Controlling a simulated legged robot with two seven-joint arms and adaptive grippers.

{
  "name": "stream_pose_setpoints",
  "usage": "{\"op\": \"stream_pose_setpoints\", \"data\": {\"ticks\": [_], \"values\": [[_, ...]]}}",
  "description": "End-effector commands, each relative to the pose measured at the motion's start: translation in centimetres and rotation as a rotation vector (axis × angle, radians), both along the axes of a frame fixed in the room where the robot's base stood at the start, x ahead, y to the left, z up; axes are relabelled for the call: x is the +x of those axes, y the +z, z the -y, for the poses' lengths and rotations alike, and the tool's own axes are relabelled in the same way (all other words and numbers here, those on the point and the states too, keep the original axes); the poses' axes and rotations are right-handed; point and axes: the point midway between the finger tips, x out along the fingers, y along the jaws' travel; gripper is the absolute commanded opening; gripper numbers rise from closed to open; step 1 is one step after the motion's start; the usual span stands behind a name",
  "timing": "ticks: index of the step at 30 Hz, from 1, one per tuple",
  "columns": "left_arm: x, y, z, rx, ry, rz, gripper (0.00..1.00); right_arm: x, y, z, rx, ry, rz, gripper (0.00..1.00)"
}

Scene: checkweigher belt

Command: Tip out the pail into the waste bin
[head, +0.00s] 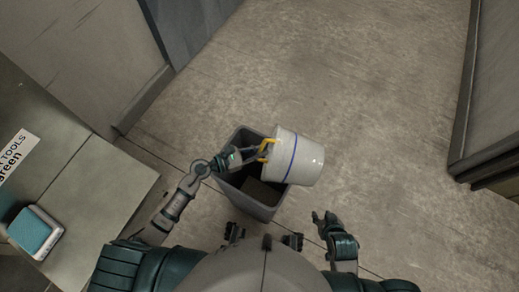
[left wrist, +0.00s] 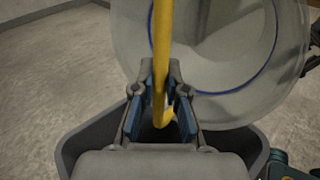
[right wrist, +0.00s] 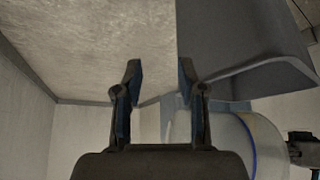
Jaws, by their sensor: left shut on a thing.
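The white pail (head: 303,160) with a blue stripe hangs tilted on its side over the right part of the grey waste bin (head: 262,209). Its yellow handle (head: 267,146) is on its left side. My left gripper (head: 259,152) is shut on this handle. In the left wrist view the handle (left wrist: 161,60) runs between the fingers (left wrist: 160,105), with the pail (left wrist: 225,60) behind and the bin rim (left wrist: 75,150) below. I cannot see any contents in the pail. My right gripper (head: 318,217) is open and empty, to the right of the bin; its fingers (right wrist: 158,85) are apart in the right wrist view.
A grey bench (head: 90,185) with a label (head: 18,157) and a teal-topped block (head: 35,232) is at the left. Grey panels stand at the upper left and a dark-edged cabinet (head: 490,90) at the right. The floor (head: 390,90) beyond and right of the bin is clear.

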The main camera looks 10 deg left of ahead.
Motion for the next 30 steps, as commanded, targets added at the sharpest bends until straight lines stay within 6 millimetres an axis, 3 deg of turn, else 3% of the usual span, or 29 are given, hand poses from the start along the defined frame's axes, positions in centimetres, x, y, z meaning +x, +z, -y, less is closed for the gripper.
{"op": "stream_pose_setpoints", "data": {"ticks": [30], "values": [[0.5,-0.9,0.5,-0.052,0.001,-0.004,0.00,5.9,2.6,-2.2,0.085,0.016,0.346,0.40]]}}
